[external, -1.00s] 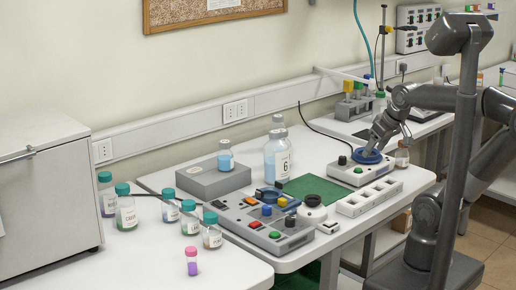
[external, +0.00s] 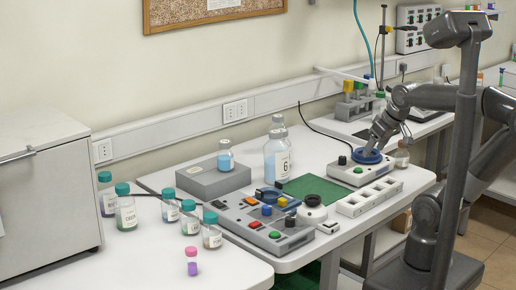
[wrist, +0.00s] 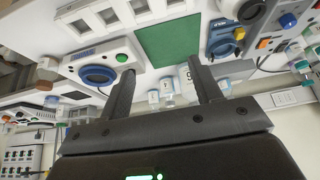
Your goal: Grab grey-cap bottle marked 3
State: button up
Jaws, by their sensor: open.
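Several grey-capped bottles show in the external view: a small one with blue liquid (external: 225,157) on a grey box, a large one marked 6 (external: 283,158), and another (external: 278,122) partly behind it. I cannot read a 3 on any of them. In the wrist view, a numbered bottle (wrist: 190,77) and smaller bottles (wrist: 166,88) appear upside down between and beyond my fingers. My gripper (wrist: 160,66) is open with nothing between its fingers. In the external view it hangs near the blue-ringed device, to the right of the bottles and apart from them.
The white device with the blue ring (external: 345,172) is close below my gripper. A white slotted rack (external: 368,198), a green mat (external: 318,186) and a button panel (external: 262,226) fill the bench front. Teal-capped bottles (external: 127,213) stand at left. A brown bottle (external: 402,156) is close by.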

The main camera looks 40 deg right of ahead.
jog(key=shift+o, duration=0.3)
jog(key=o, duration=0.6)
jog(key=w+d+r, duration=0.1)
jog(key=w+r, duration=0.3)
jog(key=w, duration=0.3)
jog(key=w+d+r, duration=0.1)
jog(key=w+r, duration=0.2)
jog(key=w, duration=0.4)
jog(key=m+g+h, duration=0.1)
jog(key=m, duration=0.2)
send_over(277, 126)
jog(key=s, duration=0.2)
jog(key=f, duration=0.6)
jog(key=d+f, duration=0.1)
jog(key=f, duration=0.3)
jog(key=shift+w, duration=0.25)
jog(key=x, duration=1)
jog(key=shift+s+d+f, duration=0.1)
jog(key=shift+s, duration=0.15)
